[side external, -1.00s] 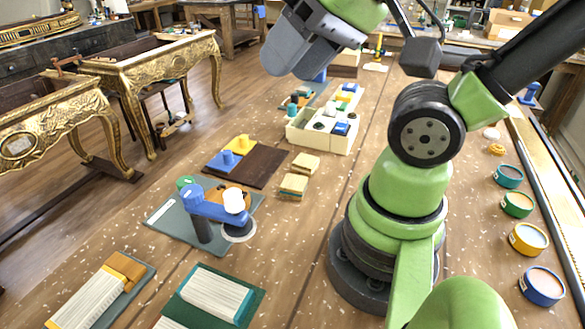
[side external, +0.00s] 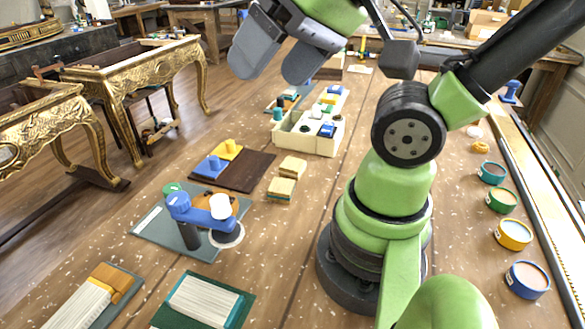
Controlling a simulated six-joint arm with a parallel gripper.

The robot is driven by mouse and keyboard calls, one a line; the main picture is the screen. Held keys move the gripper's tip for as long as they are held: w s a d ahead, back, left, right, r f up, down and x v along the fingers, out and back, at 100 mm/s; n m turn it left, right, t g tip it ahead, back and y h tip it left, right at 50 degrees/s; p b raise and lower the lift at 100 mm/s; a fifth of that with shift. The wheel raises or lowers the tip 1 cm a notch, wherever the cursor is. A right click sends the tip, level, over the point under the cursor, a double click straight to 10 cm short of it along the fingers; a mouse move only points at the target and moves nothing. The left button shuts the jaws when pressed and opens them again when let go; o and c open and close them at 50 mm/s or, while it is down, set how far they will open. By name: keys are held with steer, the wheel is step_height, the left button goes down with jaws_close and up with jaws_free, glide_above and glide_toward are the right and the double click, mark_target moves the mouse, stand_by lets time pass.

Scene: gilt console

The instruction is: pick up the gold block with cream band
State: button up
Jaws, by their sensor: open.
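Two small gold-tan blocks sit on the brown table near the middle. The farther gold block (side external: 293,167) has a pale top. The nearer block (side external: 281,190) has layered sides with a pale stripe and a darker greenish one. I cannot tell for sure which has the cream band. My gripper (side external: 272,75) is high at the top of the view, above and apart from the blocks. Its two grey fingers are spread, with nothing between them.
A dark brown board (side external: 248,172) lies left of the blocks. A cream divided box (side external: 308,134) with small items stands behind them. A blue-armed device (side external: 205,212) on a grey plate is in front left. Colored tubs (side external: 513,235) line the right side.

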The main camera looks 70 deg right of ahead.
steer(key=n+g+h, duration=0.2)
steer(key=n+g, duration=0.1)
steer(key=g, duration=0.4)
glide_above(287, 162)
step_height(287, 162, down, 21)
steer(key=shift+f, duration=0.15)
step_height(287, 162, down, 4)
steer(key=shift+r, duration=0.2)
steer(key=shift+f, duration=3.15)
steer(key=c, duration=1)
